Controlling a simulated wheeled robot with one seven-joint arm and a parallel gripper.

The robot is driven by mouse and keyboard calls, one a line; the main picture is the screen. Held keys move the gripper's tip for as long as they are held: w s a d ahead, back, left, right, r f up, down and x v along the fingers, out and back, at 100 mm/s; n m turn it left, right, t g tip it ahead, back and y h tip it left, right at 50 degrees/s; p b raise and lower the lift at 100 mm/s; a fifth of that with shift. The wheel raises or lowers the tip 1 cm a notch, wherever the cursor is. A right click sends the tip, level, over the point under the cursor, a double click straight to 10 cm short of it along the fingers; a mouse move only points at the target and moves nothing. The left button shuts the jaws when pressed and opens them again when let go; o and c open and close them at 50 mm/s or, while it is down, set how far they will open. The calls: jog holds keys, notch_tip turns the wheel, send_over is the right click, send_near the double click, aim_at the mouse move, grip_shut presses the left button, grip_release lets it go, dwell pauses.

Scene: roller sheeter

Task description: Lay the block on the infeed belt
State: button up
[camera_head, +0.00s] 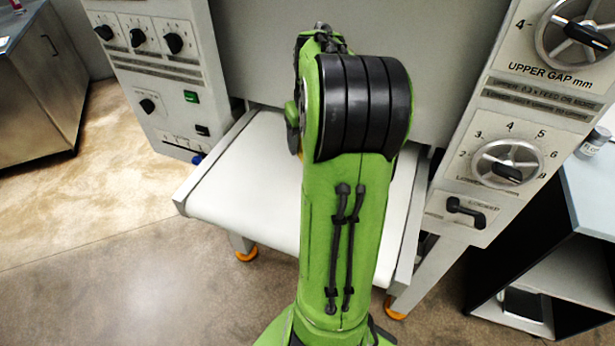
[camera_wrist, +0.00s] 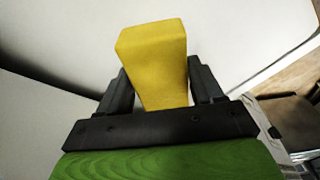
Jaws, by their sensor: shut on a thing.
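In the wrist view my gripper (camera_wrist: 160,88) is shut on a yellow block (camera_wrist: 155,62), with one dark finger on each side of it. The block sticks out past the fingertips. A pale surface lies behind it; I cannot tell whether the block touches it. In the head view the white infeed belt (camera_head: 245,190) runs into the machine between the two control panels. My green arm reaches over the belt and hides its middle. The block and gripper are hidden behind the arm in that view.
The left panel (camera_head: 165,75) carries several knobs and switches. The right panel (camera_head: 500,145) has two gap dials and a lever handle (camera_head: 466,211). A dark-sided bench (camera_head: 590,190) stands at the right, and a steel cabinet (camera_head: 38,85) at the far left. The floor at left is clear.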

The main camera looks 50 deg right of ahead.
notch_tip(320, 180, down, 9)
jog(key=shift+s+a+r+b, duration=0.1)
jog(key=shift+s+a+b, duration=0.05)
jog(key=shift+b, duration=0.75)
jog(key=o, duration=0.9)
jog(key=shift+f, duration=0.2)
jog(key=o, duration=0.4)
jog(key=shift+o, duration=0.2)
jog(key=shift+r, duration=0.1)
